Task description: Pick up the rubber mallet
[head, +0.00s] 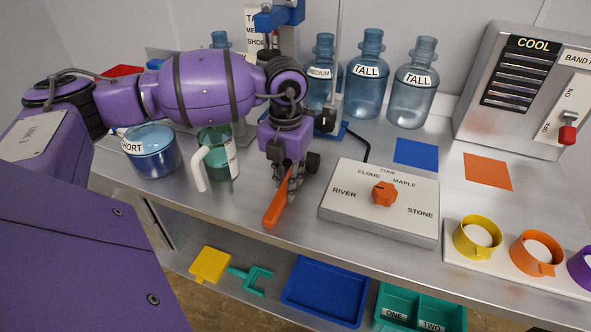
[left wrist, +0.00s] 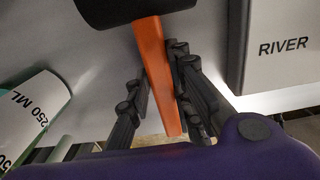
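The rubber mallet has an orange handle (head: 276,208) and a black head (head: 313,162). It is on the steel bench (head: 240,213), its handle end towards the front edge. My left gripper (head: 288,186) reaches down over it, with fingers on both sides of the handle. In the left wrist view the handle (left wrist: 155,75) runs between the fingers (left wrist: 160,80), which appear to press on it from both sides. The black head (left wrist: 130,8) is cut off at the top there. Whether the mallet is clear of the bench cannot be told. My right gripper is not in view.
A grey dial box (head: 382,205) is close right of the mallet. A green jug (head: 218,160) and a blue SHORT jug (head: 152,150) stand left. Tall bottles (head: 412,90) stand behind. Coloured ring holders (head: 478,238) are at right. A lower shelf holds blue and green trays (head: 325,290).

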